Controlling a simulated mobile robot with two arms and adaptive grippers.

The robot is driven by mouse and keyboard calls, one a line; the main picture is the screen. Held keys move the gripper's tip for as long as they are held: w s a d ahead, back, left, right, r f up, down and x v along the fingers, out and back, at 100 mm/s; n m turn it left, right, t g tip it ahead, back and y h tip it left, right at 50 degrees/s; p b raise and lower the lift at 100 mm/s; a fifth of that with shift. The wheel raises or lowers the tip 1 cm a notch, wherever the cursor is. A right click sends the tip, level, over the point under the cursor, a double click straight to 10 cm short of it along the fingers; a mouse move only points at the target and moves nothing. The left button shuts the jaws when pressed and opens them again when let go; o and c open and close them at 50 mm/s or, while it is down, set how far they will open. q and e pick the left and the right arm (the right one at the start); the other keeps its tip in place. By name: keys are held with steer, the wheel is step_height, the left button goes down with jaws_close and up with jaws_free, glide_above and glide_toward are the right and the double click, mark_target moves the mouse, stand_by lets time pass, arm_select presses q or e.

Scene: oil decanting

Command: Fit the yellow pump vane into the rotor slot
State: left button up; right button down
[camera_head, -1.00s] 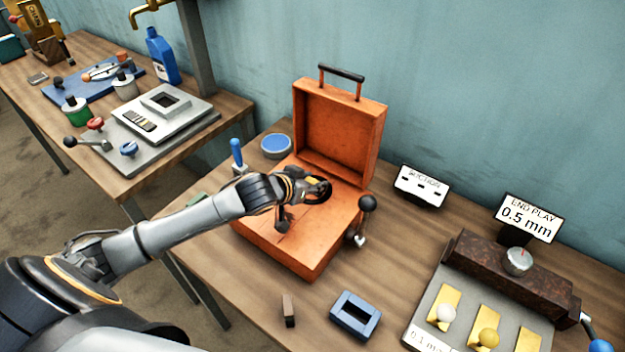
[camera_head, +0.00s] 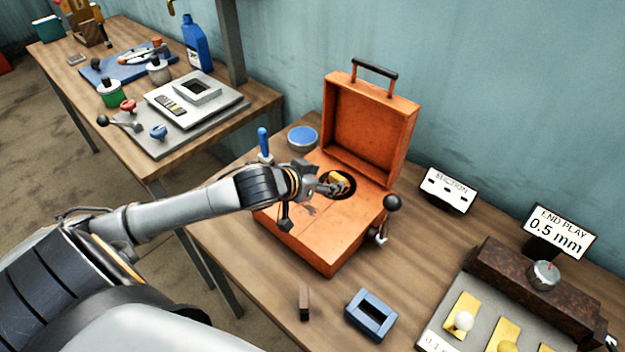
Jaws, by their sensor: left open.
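The orange pump case (camera_head: 318,238) stands on the wooden bench with its lid (camera_head: 372,128) raised. A dark round opening (camera_head: 345,180) shows in its top, and a small yellow piece (camera_head: 338,178), which looks like the vane, is at its left part. My left gripper (camera_head: 335,190) is open at the near left edge of the opening, close to the yellow piece. I cannot tell whether it touches it. The rotor slot is too small and partly hidden by the gripper. My right gripper is not in view.
A black-knobbed lever (camera_head: 392,203) stands at the case's right side, and a blue-handled tool (camera_head: 264,143) and blue-topped tin (camera_head: 302,137) at its left. A blue frame (camera_head: 371,314) and a small brown block (camera_head: 304,303) lie in front. A gauge fixture (camera_head: 530,290) is at right.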

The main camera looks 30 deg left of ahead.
arm_select(q)
steer(key=shift+v, duration=2.8)
